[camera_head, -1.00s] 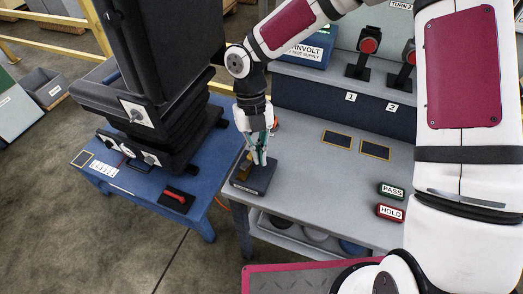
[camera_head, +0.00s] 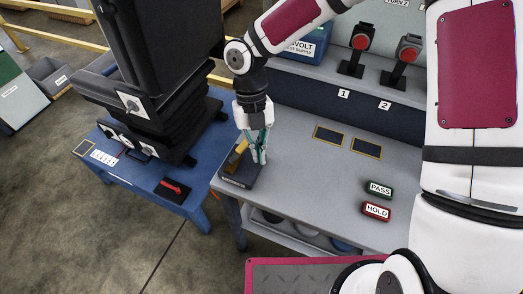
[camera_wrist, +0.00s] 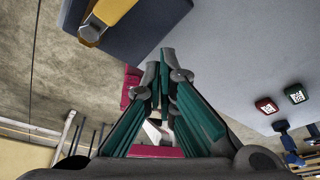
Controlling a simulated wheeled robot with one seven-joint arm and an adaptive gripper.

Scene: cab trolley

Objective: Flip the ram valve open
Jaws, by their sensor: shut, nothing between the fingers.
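A yellow handle (camera_head: 238,157) stands tilted on a dark block (camera_head: 236,181) at the near left corner of the grey bench; I take this to be the ram valve. The label on its front is too small to read. In the wrist view the yellow handle (camera_wrist: 112,11), with a grey metal end, lies over the dark block (camera_wrist: 150,28) at the top. My gripper (camera_head: 261,159) points down just right of the handle in the head view. Its green-sided fingers (camera_wrist: 170,58) are shut at the tips, with nothing between them, apart from the handle in the wrist view.
A blue table (camera_head: 150,184) left of the bench carries a tall black stack and a red lever on a black base (camera_head: 175,189). PASS (camera_head: 379,189) and HOLD (camera_head: 376,210) blocks lie on the bench's right. Its middle is mostly clear.

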